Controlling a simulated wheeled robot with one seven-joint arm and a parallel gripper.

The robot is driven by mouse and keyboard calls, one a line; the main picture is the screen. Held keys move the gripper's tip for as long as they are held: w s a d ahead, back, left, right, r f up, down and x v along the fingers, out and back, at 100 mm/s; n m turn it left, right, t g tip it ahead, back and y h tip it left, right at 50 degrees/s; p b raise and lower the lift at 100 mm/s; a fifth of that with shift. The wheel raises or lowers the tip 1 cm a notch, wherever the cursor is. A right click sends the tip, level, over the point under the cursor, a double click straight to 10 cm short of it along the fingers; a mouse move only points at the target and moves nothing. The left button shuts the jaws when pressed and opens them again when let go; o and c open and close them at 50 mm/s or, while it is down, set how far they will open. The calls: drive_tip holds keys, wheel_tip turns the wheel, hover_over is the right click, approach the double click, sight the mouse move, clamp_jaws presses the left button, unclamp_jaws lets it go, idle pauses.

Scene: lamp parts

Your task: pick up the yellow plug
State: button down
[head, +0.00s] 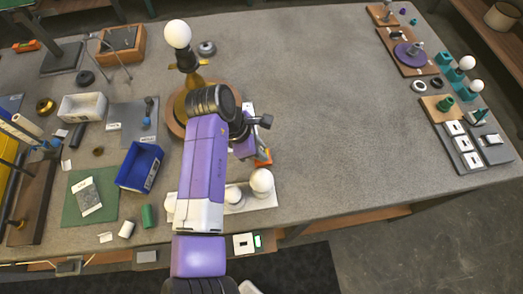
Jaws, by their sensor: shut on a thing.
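My purple arm reaches from the bottom middle over the table, and its wrist bends down to the right. My gripper (258,153) is low over the middle of the table, partly hidden by the wrist. It is shut on a small orange thing (264,158), of which only an edge shows at the fingertips. It is too small and too covered to tell whether this is the yellow plug. I cannot tell whether it touches the table. No other yellow plug can be made out.
A white tray (262,202) with round white bulbs (262,181) lies just in front of the gripper. A brass lamp with a white bulb (177,34) stands behind the arm. A blue bin (139,167) is at left. The table right of the gripper is clear.

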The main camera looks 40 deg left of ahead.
drive_tip(key=shift+r, duration=0.15)
wheel_tip(320, 180, up, 20)
drive_tip(key=shift+p, duration=0.35)
drive_tip(key=shift+d, duration=0.1)
idle(0.4)
